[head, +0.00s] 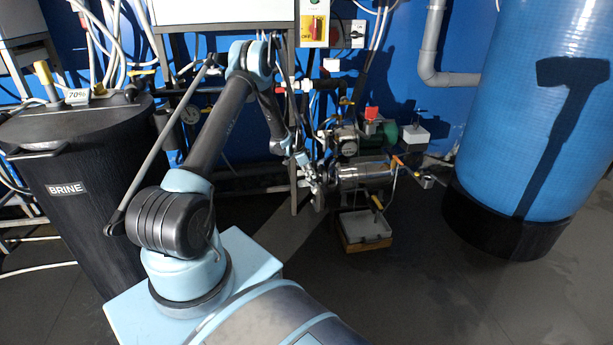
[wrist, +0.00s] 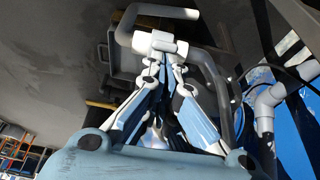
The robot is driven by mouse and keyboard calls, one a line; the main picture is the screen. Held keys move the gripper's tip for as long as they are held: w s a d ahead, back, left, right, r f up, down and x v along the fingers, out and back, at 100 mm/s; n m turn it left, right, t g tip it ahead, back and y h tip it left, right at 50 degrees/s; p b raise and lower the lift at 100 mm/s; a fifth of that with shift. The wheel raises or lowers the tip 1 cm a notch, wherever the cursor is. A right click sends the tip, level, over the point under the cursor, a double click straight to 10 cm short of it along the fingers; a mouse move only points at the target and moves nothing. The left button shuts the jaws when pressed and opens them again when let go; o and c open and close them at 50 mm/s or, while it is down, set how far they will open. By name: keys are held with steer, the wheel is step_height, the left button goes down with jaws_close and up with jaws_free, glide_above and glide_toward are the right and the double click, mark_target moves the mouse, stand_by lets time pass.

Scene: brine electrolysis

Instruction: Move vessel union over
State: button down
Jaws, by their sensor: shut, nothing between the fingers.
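In the wrist view my gripper (wrist: 162,62) has its two fingers drawn together, with nothing seen between the tips. A white pipe fitting (wrist: 155,42), which may be the vessel union, shows just beyond the tips, between bent lengths of grey pipe (wrist: 222,95). I cannot tell whether the tips touch it. In the head view my gripper (head: 312,184) is small, at the left end of a steel cylinder (head: 360,177) under the pump. The union cannot be made out clearly there.
A blue tank (head: 540,110) on a black base stands at the right. A black brine tank (head: 80,190) stands at the left. A grey tray (head: 366,226) sits on a wooden block below the cylinder. Pipes and valves crowd the back wall. The floor at front right is clear.

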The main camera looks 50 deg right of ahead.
stand_by(0.3)
steer(key=v, duration=1)
steer(key=shift+w+a, duration=0.2)
steer(key=shift+f, duration=0.15)
